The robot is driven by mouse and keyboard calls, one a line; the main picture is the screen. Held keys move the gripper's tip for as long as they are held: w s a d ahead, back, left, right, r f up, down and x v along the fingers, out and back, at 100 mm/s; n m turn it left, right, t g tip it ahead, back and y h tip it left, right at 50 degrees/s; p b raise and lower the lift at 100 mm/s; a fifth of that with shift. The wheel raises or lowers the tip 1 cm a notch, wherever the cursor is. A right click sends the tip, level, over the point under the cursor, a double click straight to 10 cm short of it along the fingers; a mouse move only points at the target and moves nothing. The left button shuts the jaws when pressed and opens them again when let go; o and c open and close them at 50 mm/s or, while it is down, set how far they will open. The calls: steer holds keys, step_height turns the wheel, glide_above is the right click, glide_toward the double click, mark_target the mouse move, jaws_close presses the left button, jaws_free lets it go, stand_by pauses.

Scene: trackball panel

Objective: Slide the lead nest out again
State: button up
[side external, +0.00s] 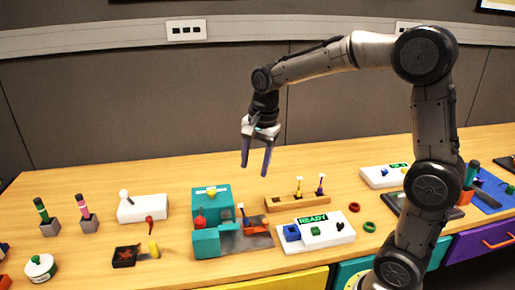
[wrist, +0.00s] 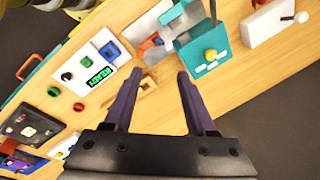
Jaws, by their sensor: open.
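A teal machine (side external: 212,203) with a yellow button on top and a red knob stands on the table; it also shows at the top of the wrist view (wrist: 206,52). An orange piece (side external: 257,226), likely the lead nest, lies on the grey base plate to the right of the teal body. The orange piece shows in the wrist view (wrist: 150,45), partly beside the teal body. My gripper (side external: 256,172) is open and empty, fingers pointing down, well above the table and behind the machine in the side view. Its purple fingers frame the lower wrist view (wrist: 156,76).
A white READY panel (side external: 316,232) sits to the right of the machine. A wooden block with pegs (side external: 297,201) lies behind that panel. A white box with a lever (side external: 143,208) stands at left. Red and green rings (side external: 369,226) lie further right.

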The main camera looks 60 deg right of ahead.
steer(key=s+a+r+n+t, duration=0.1)
steer(key=s+a+r, duration=0.2)
steer(key=r, duration=0.3)
steer(key=shift+a+r+t, duration=0.3)
steer(key=shift+a+t, duration=0.05)
steer(key=shift+t, duration=0.05)
steer(key=m+g, duration=0.2)
steer(key=g, duration=0.2)
glide_above(266, 220)
step_height(266, 220, down, 15)
step_height(266, 220, down, 13)
steer(key=shift+a+f, duration=0.1)
